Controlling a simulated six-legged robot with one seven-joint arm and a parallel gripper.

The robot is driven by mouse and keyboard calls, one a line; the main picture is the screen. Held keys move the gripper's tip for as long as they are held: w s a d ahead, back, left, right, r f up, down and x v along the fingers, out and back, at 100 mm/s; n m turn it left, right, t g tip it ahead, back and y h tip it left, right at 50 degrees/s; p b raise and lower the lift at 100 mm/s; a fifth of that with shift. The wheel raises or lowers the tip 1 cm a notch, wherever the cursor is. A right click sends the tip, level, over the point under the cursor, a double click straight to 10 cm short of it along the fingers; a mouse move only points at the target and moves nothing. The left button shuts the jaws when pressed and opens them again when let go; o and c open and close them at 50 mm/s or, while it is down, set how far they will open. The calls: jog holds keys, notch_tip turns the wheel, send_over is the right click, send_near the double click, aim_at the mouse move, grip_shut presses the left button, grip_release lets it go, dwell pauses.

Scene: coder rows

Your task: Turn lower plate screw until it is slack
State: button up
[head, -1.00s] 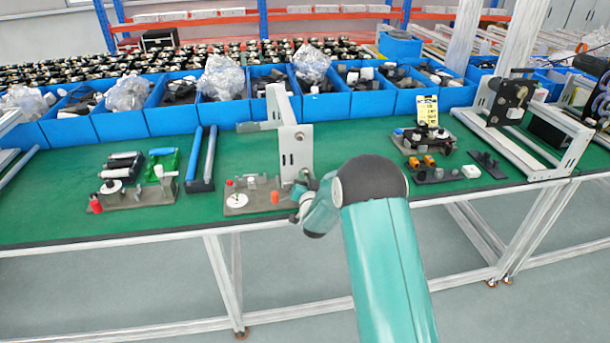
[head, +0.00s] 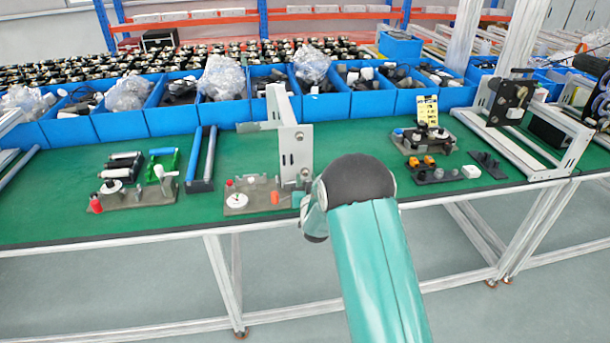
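A light grey upright metal plate (head: 290,145) stands on the green bench, on the right end of a fixture with a grey base (head: 262,206). Small dark spots show on the plate's face, one high and one low. The lower plate screw is too small to make out; a small grey part (head: 304,175) shows near the plate's bottom right edge. My arm's wrist is in front of the fixture's right end. Only a small greenish-grey bit of my gripper (head: 298,199) seems to show beside the wrist, close to the plate's foot. Its fingers and any contact are hidden.
The fixture carries a white disc (head: 236,201) and an orange-red knob (head: 275,197). A similar fixture (head: 137,195) and blue rollers (head: 203,155) stand to the left. Blue bins (head: 222,112) line the back. Green bench surface (head: 375,140) is clear right of the plate.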

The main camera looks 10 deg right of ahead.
jog(key=shift+s, duration=1.8)
jog(key=shift+r, duration=0.45)
jog(key=s+r+g+y, duration=0.1)
jog(key=s+r+g, duration=0.5)
jog(key=s+r, duration=0.95)
jog(key=s+r+n+g, duration=0.1)
jog(key=s+g, duration=0.5)
jog(key=s, duration=2.2)
jog(key=shift+s+r+n, duration=0.25)
jog(key=shift+r+n, duration=0.05)
jog(key=shift+r, duration=0.55)
jog(key=shift+d, duration=0.1)
